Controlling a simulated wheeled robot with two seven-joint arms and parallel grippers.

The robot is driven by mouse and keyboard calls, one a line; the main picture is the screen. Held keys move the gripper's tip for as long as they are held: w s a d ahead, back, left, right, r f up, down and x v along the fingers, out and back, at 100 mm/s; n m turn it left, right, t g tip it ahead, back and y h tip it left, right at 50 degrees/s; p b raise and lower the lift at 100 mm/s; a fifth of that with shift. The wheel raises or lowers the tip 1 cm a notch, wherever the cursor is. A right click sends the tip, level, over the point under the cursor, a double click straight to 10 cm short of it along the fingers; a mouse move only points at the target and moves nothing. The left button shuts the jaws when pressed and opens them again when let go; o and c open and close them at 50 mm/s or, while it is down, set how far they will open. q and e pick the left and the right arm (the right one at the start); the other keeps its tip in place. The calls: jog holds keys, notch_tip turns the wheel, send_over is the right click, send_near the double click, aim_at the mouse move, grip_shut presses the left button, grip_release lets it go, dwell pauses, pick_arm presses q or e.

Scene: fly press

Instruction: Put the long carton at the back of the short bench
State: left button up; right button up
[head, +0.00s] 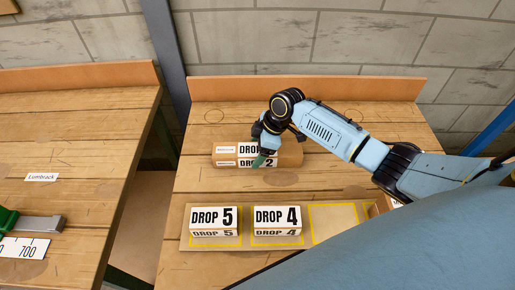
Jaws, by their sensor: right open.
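The long carton (226,155), brown with white labels reading DROP and 2, lies crosswise on the right-hand wooden bench (215,120), towards its back. A strip of bare bench top lies between it and the raised back board. My right gripper (264,158) is at the middle of the carton, pointing down, and covers part of its label. It is open; whether its fingers touch the carton cannot be told. My left gripper is not in view.
Nearer on this bench, a board (333,207) with yellow outlines bears cartons marked DROP 5 (214,218) and DROP 4 (277,217); another outline is empty. A second bench (70,130) stands left across a gap, beside a blue post (166,50). My arm hides the lower right.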

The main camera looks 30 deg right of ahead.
jog(key=p+v, duration=0.1)
jog(key=v, duration=1.1)
jog(key=shift+p, duration=0.3)
jog(key=shift+f, duration=0.15)
